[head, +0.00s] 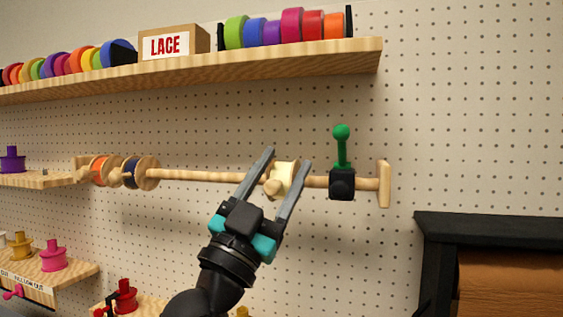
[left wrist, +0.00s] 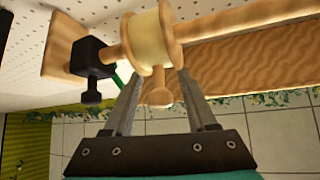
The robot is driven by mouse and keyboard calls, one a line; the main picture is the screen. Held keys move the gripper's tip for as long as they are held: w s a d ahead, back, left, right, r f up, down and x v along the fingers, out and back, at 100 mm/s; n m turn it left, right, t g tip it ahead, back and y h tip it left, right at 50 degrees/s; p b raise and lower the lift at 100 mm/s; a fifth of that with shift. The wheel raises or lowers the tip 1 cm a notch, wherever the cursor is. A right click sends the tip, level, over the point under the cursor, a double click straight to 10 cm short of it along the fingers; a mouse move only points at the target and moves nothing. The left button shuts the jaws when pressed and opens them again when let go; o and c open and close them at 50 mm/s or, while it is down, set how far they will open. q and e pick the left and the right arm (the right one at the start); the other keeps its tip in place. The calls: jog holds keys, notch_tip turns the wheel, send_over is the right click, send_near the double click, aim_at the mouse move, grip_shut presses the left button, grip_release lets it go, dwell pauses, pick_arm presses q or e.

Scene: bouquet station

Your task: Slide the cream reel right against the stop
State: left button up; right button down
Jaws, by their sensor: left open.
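The cream reel (head: 284,176) sits on the wooden rod (head: 205,175). It also shows in the left wrist view (left wrist: 152,42), with wooden flanges. My left gripper (head: 289,158) is open, its fingers on either side of the reel in the head view. In the left wrist view its fingertips (left wrist: 158,73) are close to the reel; contact is unclear. The stop is a black block (head: 341,185) with a raised green lever (head: 342,145), to the right of the reel on the rod. A short piece of bare rod shows between reel and stop. My right gripper is not in view.
An orange reel (head: 100,169) and a dark blue reel (head: 131,172) sit at the rod's left end. A wooden end plate (head: 384,184) closes the right. A shelf (head: 250,67) with ribbons and a LACE box (head: 172,43) runs above. A dark cabinet (head: 480,222) stands lower right.

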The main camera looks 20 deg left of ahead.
pick_arm(q)
grip_shut()
dwell(0.5)
dwell(1.0)
